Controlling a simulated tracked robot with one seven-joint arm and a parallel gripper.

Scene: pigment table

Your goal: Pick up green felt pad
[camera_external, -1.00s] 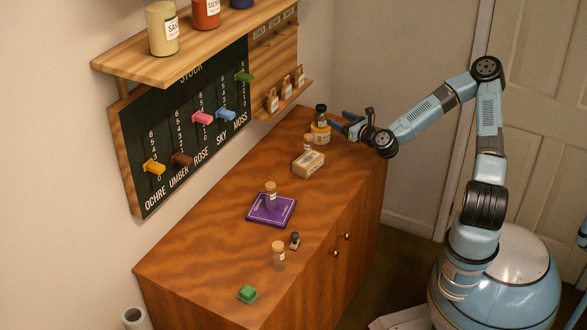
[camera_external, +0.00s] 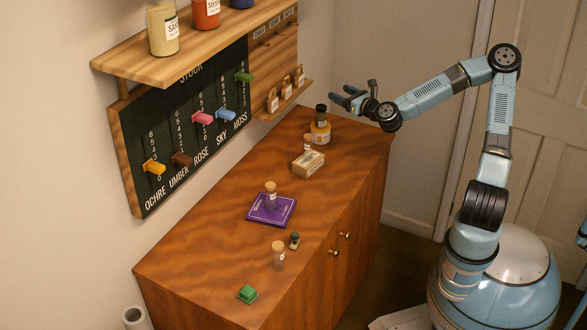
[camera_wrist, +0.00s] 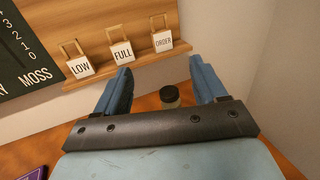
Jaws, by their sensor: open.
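The green felt pad (camera_external: 247,294) lies at the near end of the wooden cabinet top, close to its front edge. It looks like a small green block on a flat green base. My gripper (camera_external: 341,95) is open and empty, raised above the far end of the cabinet, well away from the pad. In the wrist view its two blue fingers (camera_wrist: 162,85) are spread apart, with a dark-capped jar (camera_wrist: 169,96) seen between and beyond them. The pad is not in the wrist view.
On the cabinet top (camera_external: 190,262) stand a corked vial (camera_external: 278,256), a small dark bottle (camera_external: 295,240), a purple pad (camera_external: 261,215) with another corked vial (camera_external: 270,192), a pale box (camera_external: 308,164) and a yellow-banded jar (camera_external: 320,133). The stock board (camera_external: 185,130) and shelf line the wall.

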